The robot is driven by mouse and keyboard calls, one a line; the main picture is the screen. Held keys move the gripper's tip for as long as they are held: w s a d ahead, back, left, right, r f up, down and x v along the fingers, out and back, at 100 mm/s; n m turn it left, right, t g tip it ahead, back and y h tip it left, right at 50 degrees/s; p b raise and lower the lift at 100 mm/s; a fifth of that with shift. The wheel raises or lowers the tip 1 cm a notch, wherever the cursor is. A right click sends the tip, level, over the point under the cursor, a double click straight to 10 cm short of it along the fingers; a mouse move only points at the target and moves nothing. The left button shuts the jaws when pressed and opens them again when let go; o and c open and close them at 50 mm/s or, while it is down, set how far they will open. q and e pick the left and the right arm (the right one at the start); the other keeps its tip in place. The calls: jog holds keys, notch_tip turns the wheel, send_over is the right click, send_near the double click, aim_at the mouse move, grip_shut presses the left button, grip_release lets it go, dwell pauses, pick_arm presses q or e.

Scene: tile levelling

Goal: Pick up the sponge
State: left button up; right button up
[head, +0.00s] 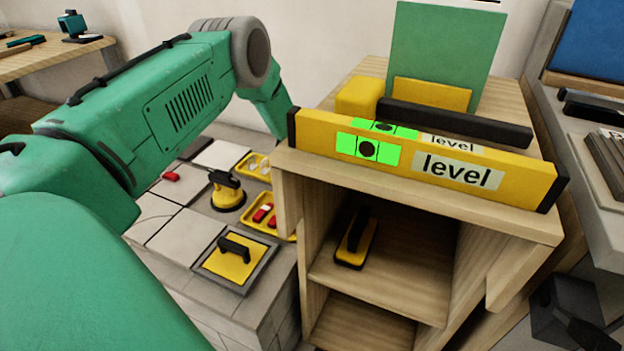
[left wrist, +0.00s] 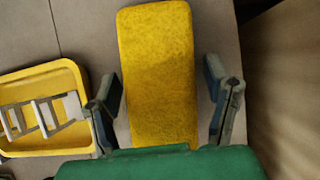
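The sponge (left wrist: 158,100) is a long yellow block with rounded corners, lying on a grey surface in the left wrist view. My left gripper (left wrist: 162,72) is open, with one finger on each side of the sponge. Gaps show between the fingers and the sponge's sides. In the head view my left arm reaches down behind the wooden shelf unit, so its gripper and this sponge are hidden there. A dark part (head: 566,311) at the lower right of the head view may be my right gripper; its finger state is unclear.
A yellow tray (left wrist: 77,75) with white clips lies left of the sponge. The wooden shelf unit (head: 290,158) carries a yellow level (head: 540,180) and a yellow block (head: 358,96).

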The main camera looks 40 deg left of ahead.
pick_arm(q)
jog(key=c, duration=0.7)
notch_tip(320, 180, up, 10)
jog(key=p, duration=0.5)
jog(key=shift+r, duration=0.25)
jog(key=shift+o, duration=0.2)
